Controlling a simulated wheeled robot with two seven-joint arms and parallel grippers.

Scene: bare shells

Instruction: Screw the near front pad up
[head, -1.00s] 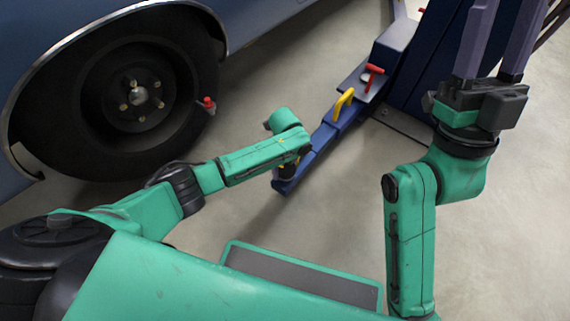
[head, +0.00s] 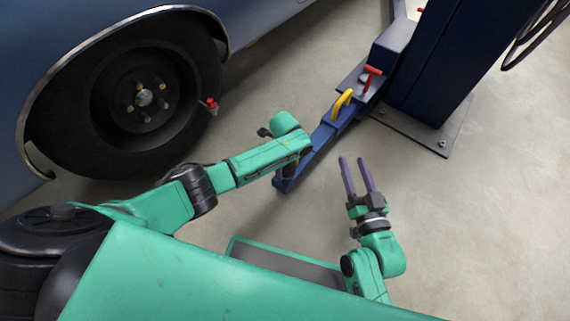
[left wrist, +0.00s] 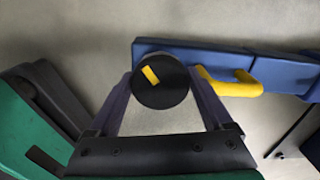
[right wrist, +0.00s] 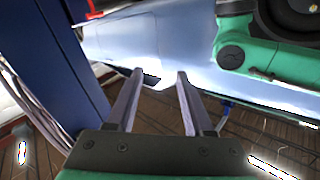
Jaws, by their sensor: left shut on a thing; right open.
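The near front pad (left wrist: 175,97) is a round black disc with a yellow mark, at the free end of the blue lift arm (left wrist: 225,62). In the left wrist view, my left gripper (left wrist: 160,82) has one finger on each side of it and is shut on it. In the head view, my left wrist covers most of the pad and the fingers at the end of the blue lift arm (head: 318,150). My right gripper (head: 352,160) is open and empty, right of the lift arm's end; its parted fingers also show in the right wrist view (right wrist: 160,75).
A yellow handle (head: 341,106) and a red handle (head: 372,76) stand on the lift arm. The blue lift post (head: 440,65) rises at the right on its base plate. A blue car with a black wheel (head: 140,100) is at the left. The floor at right is clear.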

